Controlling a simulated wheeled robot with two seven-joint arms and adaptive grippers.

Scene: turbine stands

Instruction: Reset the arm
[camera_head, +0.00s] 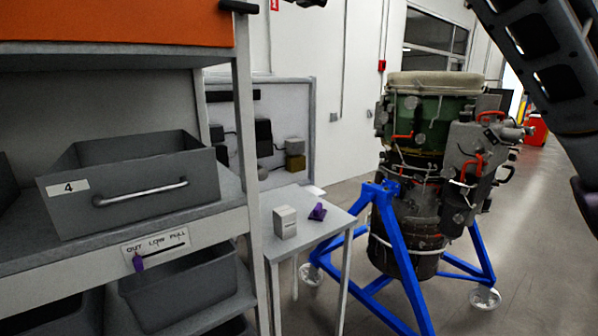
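My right arm (545,75) shows at the upper right as a dark link with cutouts, running down to the right edge. Its gripper is outside the picture. My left arm and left gripper are not in view. A small dark piece (305,2) shows at the top edge, cut off, and I cannot tell what it is.
A shelf rack (240,120) with a grey drawer bin (130,205) marked 4 stands at left. A small table (325,228) holds a pale box (285,222) and a purple item (317,211). A turbine (415,195) sits in a blue stand (395,245).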

